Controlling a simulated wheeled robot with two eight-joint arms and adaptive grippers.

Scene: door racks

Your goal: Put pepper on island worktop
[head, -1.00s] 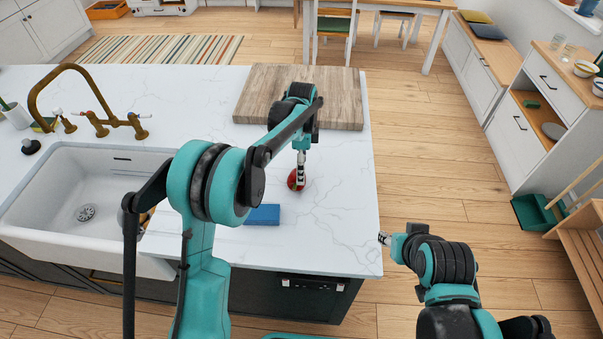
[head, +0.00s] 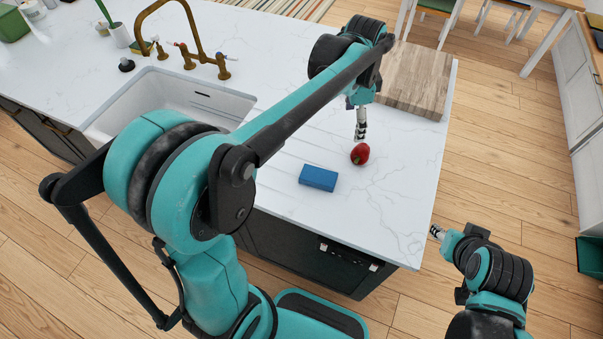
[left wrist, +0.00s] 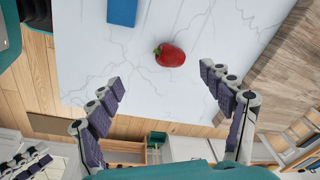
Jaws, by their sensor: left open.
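The red pepper (head: 360,154) lies on the white marbled island worktop (head: 405,193), right of a blue block. In the left wrist view the pepper (left wrist: 169,55) shows a small green stem end and sits just beyond the space between the fingertips. My left gripper (head: 361,132) points down just above the pepper in the head view. In the left wrist view its fingers (left wrist: 161,78) are spread wide with nothing between them. My right gripper (head: 437,231) is off the island's right edge, small in view; its jaws cannot be made out.
The blue block (head: 318,178) lies left of the pepper. A wooden board (head: 412,85) lies behind it at the right edge. A white sink (head: 170,97) with a brass tap (head: 195,45) is at the left. The worktop's front right corner is clear.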

